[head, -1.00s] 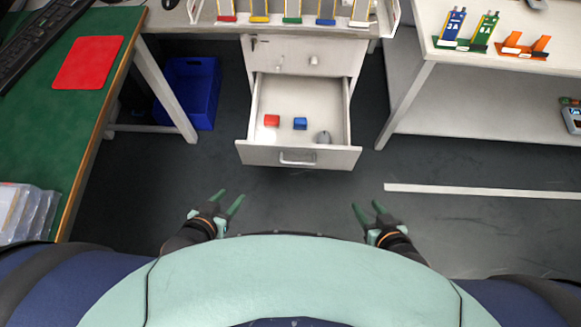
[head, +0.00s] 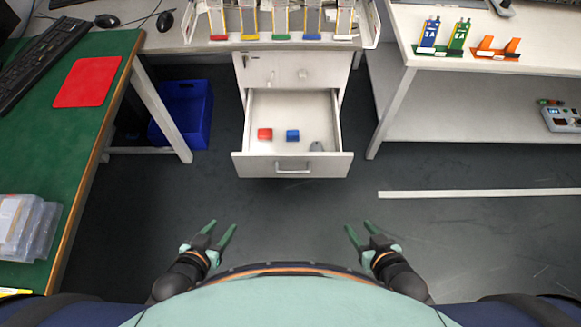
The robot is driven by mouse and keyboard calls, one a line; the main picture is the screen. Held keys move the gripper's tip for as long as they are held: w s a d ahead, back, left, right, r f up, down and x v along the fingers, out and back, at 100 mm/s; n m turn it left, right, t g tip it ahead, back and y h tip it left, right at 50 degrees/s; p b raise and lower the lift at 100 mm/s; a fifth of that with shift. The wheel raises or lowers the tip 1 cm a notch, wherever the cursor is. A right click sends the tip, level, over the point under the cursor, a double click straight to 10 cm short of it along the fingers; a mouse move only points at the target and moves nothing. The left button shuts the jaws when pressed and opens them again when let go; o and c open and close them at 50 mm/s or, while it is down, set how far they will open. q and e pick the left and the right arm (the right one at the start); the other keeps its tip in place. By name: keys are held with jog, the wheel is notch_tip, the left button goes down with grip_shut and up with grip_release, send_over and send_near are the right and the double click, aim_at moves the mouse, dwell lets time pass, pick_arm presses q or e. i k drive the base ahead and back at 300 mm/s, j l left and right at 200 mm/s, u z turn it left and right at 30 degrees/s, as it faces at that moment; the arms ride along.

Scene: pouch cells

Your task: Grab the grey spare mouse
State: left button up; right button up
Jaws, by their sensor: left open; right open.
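The grey mouse (head: 316,147) lies in the open lower drawer (head: 292,163), at its front right, partly hidden by the drawer front. My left gripper (head: 221,229) is open and empty, below and to the left of the drawer in the picture. My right gripper (head: 358,230) is open and empty, below and to the right of it. Both are well apart from the mouse.
A green-topped table (head: 84,127) with a red mat (head: 88,81) stands at left, a blue bin (head: 186,112) beyond it. Two black mice (head: 165,21) (head: 107,20) lie on the back desk. A white shelf table (head: 400,62) stands at right. Floor before the drawer is clear.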

aim_at(316, 146)
jog(key=i+l+u, duration=0.25)
jog(key=i+l, duration=0.15)
jog(key=l, duration=0.25)
jog(key=i+l+u, duration=0.1)
jog(key=i+l, duration=0.1)
jog(key=l, duration=0.1)
